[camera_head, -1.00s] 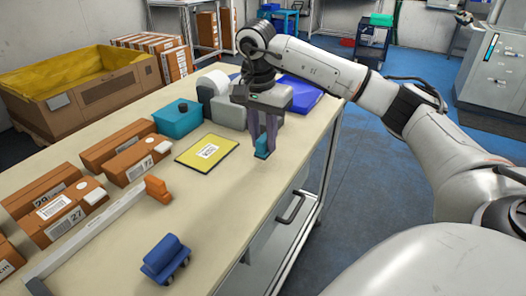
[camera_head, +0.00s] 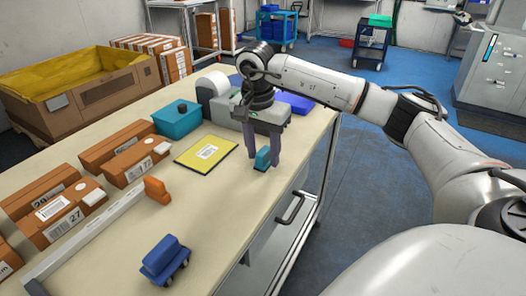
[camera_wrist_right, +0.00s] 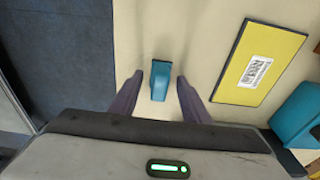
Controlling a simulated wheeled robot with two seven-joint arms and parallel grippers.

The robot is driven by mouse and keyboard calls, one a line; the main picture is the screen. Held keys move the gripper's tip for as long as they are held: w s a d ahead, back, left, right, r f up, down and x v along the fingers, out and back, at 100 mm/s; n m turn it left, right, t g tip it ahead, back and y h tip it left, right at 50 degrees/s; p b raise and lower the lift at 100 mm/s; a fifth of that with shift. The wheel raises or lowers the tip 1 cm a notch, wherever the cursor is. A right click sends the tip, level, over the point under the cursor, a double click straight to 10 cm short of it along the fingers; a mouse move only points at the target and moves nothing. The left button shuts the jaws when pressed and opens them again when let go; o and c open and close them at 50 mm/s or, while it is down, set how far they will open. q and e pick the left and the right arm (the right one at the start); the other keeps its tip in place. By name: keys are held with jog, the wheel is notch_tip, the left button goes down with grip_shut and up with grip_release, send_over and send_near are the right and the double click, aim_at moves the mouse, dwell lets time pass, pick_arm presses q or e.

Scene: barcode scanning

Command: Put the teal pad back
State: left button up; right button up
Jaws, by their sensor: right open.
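The teal pad (camera_head: 262,158) is a small block standing on the table near its right edge. It also shows in the right wrist view (camera_wrist_right: 160,80), resting on the cream tabletop between the finger tips. My right gripper (camera_head: 263,163) is open, with one finger on each side of the pad. In the right wrist view, gaps show between the pad and both fingers (camera_wrist_right: 160,88). My left gripper is not in view.
A yellow padded envelope (camera_head: 206,153) with a label lies left of the pad. A larger teal box (camera_head: 177,118), a grey printer (camera_head: 215,92) and orange boxes (camera_head: 70,215) stand farther left and behind.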

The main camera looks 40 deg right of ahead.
aim_at(261, 155)
jog(key=shift+r, duration=0.1)
notch_tip(261, 155, up, 12)
jog(key=a+p, duration=0.1)
jog(key=shift+s+a+p, duration=0.15)
jog(key=shift+a+p, duration=0.05)
jog(key=shift+p, duration=0.2)
jog(key=shift+s, duration=0.15)
dwell(1.0)
